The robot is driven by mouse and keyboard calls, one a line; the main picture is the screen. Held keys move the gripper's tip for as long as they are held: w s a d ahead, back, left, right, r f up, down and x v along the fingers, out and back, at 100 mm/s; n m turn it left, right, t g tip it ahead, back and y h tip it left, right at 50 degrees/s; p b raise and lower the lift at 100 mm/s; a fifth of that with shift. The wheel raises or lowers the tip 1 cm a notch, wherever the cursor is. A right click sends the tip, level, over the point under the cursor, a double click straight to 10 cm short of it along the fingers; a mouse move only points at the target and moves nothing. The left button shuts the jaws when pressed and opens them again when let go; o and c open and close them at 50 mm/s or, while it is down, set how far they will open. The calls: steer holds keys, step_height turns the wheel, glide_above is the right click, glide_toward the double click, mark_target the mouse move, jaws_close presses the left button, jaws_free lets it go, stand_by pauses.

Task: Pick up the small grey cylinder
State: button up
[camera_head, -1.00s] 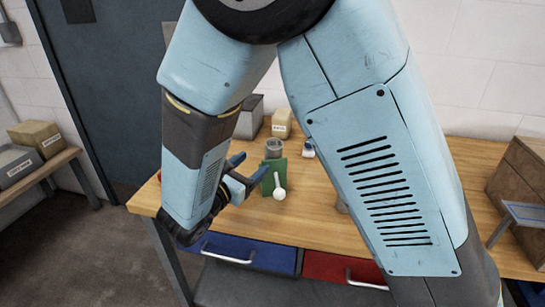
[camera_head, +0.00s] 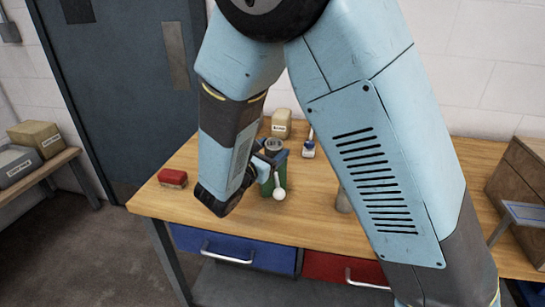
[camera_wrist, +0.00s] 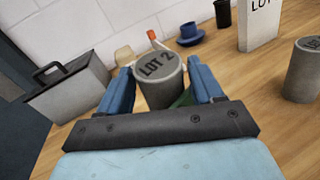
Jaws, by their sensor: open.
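A grey cylinder marked "LOT 2" (camera_wrist: 160,80) stands between the two blue fingers of my gripper (camera_wrist: 162,84) in the wrist view, its lettered top facing up. My gripper is open; I cannot tell whether either finger touches the cylinder. In the head view the same cylinder's top (camera_head: 274,146) shows beside my gripper (camera_head: 268,161), its lower part hidden by the gripper and a green object (camera_head: 267,184). A second grey lettered cylinder (camera_wrist: 304,72) stands to the right in the wrist view. In the head view it is partly hidden behind my arm (camera_head: 343,202).
A white ball-ended object (camera_head: 279,194) is close in front of the gripper. A grey handled box (camera_wrist: 75,88) and a blue cup (camera_wrist: 190,34) lie beyond. A red block (camera_head: 173,178) is at left.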

steer(key=shift+c, duration=0.5)
jaws_close()
step_height(320, 180, up, 9)
steer(key=shift+r, duration=0.1)
steer(key=shift+w+r+n, duration=0.1)
steer(key=shift+r+n, duration=0.2)
steer(key=shift+r, duration=0.1)
steer(key=shift+w+a+r+n+g+y, duration=0.1)
steer(key=shift+w+r+n+g+y, duration=0.1)
steer(key=shift+n+g+y, duration=0.55)
steer(key=shift+f+n+t+y, duration=0.1)
steer(key=shift+n+t+y, duration=0.15)
steer(key=shift+n+y, duration=0.15)
steer(key=shift+a+f, duration=0.15)
steer(key=shift+f, duration=4.75)
